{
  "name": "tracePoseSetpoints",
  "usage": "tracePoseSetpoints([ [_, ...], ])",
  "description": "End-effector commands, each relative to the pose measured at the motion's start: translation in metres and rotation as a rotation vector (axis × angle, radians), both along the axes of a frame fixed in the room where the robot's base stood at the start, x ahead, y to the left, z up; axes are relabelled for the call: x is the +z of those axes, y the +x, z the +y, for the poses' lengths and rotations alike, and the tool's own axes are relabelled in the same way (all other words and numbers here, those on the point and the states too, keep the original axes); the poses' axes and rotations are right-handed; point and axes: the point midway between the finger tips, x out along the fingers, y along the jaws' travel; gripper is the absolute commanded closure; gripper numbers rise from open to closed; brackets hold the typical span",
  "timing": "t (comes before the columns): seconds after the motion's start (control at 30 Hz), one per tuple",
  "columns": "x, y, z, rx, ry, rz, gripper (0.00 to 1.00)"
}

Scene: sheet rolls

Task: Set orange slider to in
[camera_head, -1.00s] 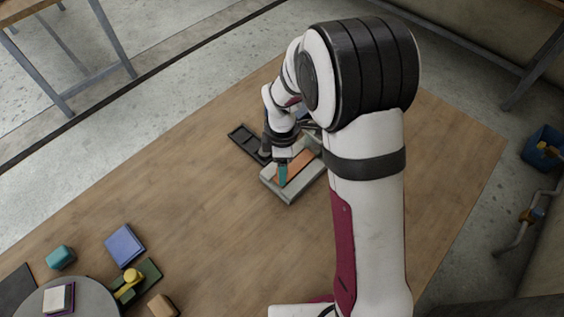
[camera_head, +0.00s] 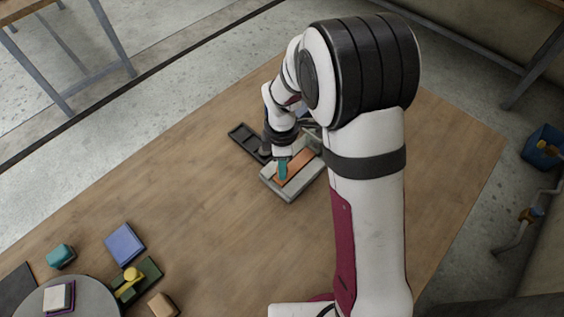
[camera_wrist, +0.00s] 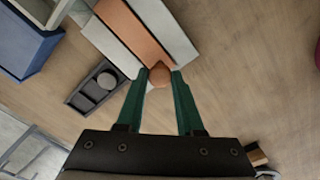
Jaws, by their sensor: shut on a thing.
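The orange slider is a long orange strip (camera_head: 297,166) in a pale grey housing (camera_head: 290,196) on the wooden table. My gripper (camera_head: 283,171) has teal fingers lowered at the housing's left part. In the wrist view my gripper (camera_wrist: 160,83) is shut on the knob, one fingertip on each side. My arm hides the far right end of the housing in the head view.
A black tray (camera_head: 240,135) with a round grey knob (camera_wrist: 107,79) lies just beside the housing. A blue block (camera_wrist: 22,48) is near it. A blue box (camera_head: 124,245), teal block (camera_head: 60,256) and green piece with a yellow knob (camera_head: 147,274) are front left. The table between is clear.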

Motion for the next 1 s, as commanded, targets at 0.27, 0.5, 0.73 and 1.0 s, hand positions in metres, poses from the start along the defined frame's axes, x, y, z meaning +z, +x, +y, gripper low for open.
tracePoseSetpoints([
  [0.27,0.001,0.0,0.0,0.0,0.0,-0.001,1.0],
  [0.5,0.001,0.0,0.0,-0.001,0.0,-0.001,1.0],
  [0.73,0.001,0.0,0.0,-0.001,0.0,-0.001,1.0],
  [1.0,0.001,0.021,-0.02,-0.004,0.001,-0.003,1.0],
])
